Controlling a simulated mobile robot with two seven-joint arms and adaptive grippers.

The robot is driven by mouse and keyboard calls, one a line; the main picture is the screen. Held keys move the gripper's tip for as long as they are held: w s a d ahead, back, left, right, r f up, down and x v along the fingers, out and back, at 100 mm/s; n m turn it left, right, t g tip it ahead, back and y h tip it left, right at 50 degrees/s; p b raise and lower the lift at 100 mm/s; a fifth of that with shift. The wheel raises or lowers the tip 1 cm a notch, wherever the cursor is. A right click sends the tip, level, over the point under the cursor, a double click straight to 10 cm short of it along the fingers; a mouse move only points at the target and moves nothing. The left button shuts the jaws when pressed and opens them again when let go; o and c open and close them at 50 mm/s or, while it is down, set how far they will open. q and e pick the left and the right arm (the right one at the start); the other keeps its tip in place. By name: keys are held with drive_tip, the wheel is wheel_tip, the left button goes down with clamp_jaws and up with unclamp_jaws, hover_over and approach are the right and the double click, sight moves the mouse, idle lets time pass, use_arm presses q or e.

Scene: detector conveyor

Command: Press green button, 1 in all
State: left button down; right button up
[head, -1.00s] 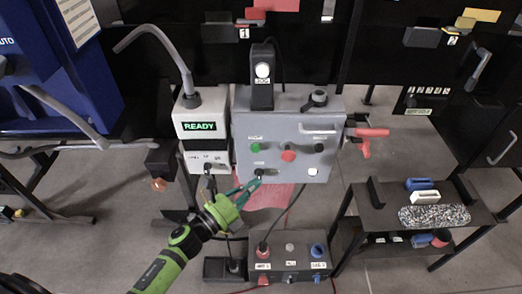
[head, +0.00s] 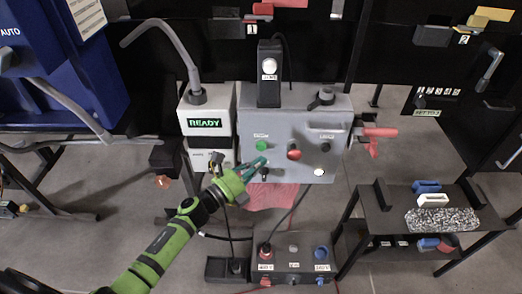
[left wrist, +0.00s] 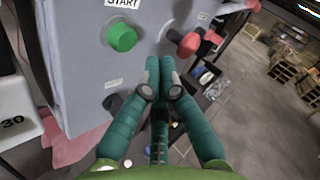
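The green button (head: 261,145) is on the front face of a grey control box (head: 320,102). It also shows in the left wrist view (left wrist: 122,37), under a label reading START. My left gripper (head: 261,163) is just below the button in the head view, apart from it. In the left wrist view the fingers (left wrist: 160,66) are together and hold nothing, with the button up and to their left. My right gripper is not in view.
A red knob (head: 293,151) and a black knob (head: 327,135) sit right of the green button. A red handle (head: 378,132) sticks out from the box's right side.

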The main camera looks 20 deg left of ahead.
sight(266, 148)
use_arm(q)
drive_tip(key=shift+w+a, duration=0.25)
drive_tip(key=shift+w, duration=0.65)
drive_tip(key=shift+b, duration=0.35)
idle(0.5)
drive_tip(key=shift+w+a, duration=0.15)
drive_tip(key=shift+w, duration=0.25)
drive_tip(key=shift+w+a+b, duration=0.15)
drive_tip(key=shift+w+b, duration=0.3)
drive_tip(key=shift+b, duration=0.05)
idle(0.8)
drive_tip(key=shift+s, duration=0.1)
drive_tip(key=shift+s+d+p, duration=0.25)
drive_tip(key=shift+s+p, duration=0.05)
drive_tip(key=shift+s, duration=0.45)
drive_tip(key=shift+s, duration=0.1)
